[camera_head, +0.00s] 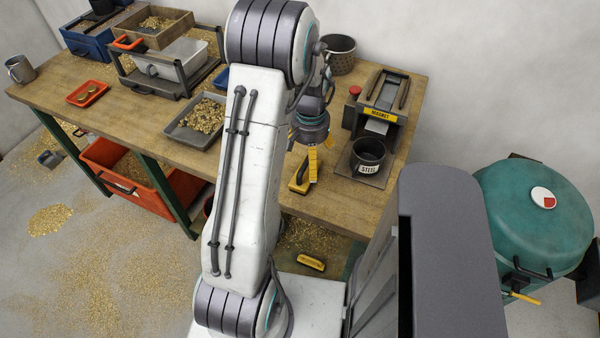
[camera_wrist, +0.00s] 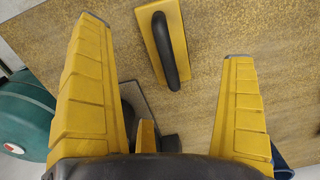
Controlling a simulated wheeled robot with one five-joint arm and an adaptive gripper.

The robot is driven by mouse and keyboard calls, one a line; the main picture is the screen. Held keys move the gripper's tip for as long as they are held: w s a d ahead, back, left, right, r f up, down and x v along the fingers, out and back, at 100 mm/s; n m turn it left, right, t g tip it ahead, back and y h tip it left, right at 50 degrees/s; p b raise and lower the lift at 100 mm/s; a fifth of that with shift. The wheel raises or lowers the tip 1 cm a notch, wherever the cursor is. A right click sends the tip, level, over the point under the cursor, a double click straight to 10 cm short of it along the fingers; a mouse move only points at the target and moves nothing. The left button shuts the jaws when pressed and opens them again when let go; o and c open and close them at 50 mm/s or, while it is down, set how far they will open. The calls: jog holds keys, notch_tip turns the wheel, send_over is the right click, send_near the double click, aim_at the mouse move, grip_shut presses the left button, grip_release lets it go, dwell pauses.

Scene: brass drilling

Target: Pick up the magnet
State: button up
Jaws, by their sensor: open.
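The magnet appears to be the yellow flat block with a black bar handle (camera_wrist: 162,45) on the worktop. It lies between the lines of my fingertips in the wrist view, toward the top. In the head view, the magnet (camera_head: 297,187) is partly hidden by my gripper (camera_head: 313,172), whose yellow fingers hang just above or beside it. My gripper also shows in the wrist view (camera_wrist: 165,38), with its fingers wide apart and nothing between them. The exact height gap cannot be told.
A machine labelled MAGNET (camera_head: 383,113) and a cup labelled STEEL (camera_head: 369,152) stand to the right. A grey tray of brass chips (camera_head: 180,133) lies to the left. A small yellow block (camera_head: 310,263) lies below the bench. A teal drum (camera_head: 530,215) stands right.

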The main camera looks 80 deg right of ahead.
aim_at(299, 183)
jog(key=shift+s+f+p, duration=0.1)
jog(key=shift+f+p, duration=0.7)
jog(key=shift+f, duration=2.65)
jog(key=shift+c, duration=0.2)
jog(key=c, duration=1.2)
jog(key=shift+c, duration=0.6)
jog(key=shift+r, duration=0.15)
